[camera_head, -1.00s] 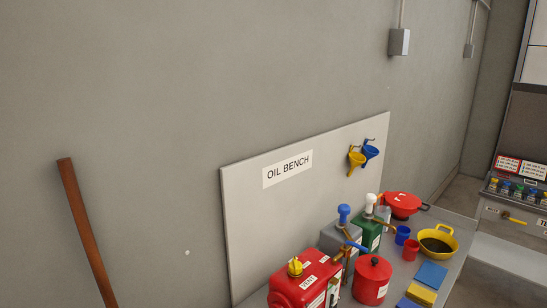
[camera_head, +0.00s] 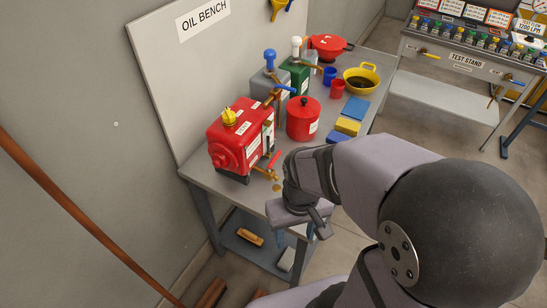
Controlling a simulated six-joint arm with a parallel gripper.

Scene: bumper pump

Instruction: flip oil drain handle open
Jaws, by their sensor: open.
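A red oil tank (camera_head: 232,142) with a yellow cap stands at the near end of the grey bench. A brass drain valve with a small red handle (camera_head: 273,161) sticks out low on its right side. The handle looks tilted up and to the right, and I cannot tell its exact setting. My gripper (camera_head: 318,224) is at the bench's near right edge, below and to the right of the handle and apart from it. It is open and empty. My arm hides part of the floor and bench side.
A red lidded pot (camera_head: 303,119) stands right of the tank. Behind are a grey can (camera_head: 268,90), a green can (camera_head: 298,73) and a yellow basin (camera_head: 361,80) of dark liquid. A blue block (camera_head: 338,137) lies near my arm. The oil bench board (camera_head: 170,85) stands behind.

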